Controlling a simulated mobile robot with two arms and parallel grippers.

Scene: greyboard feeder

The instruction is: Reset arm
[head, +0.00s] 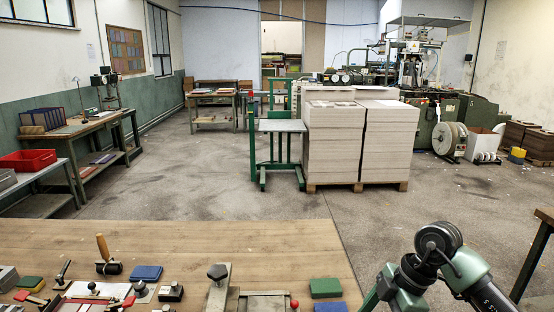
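A section of my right arm, green and dark grey with a round joint, comes in at the bottom right in the head view. The arm is bent, and its gripper end is not visible. My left arm and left gripper are out of the picture. The greyboard stacks (333,143) stand on a wooden pallet (357,186) in the middle of the room. A green lift stand (281,128) with a flat top is just left of them.
A wooden worktop (200,240) spans the lower left, with a brayer (106,256), blue block (146,273), green block (325,288) and clamp-like fixture (218,288). Benches line the left wall; a red bin (27,160) sits there. A machine (410,75) stands back right. Open floor lies between.

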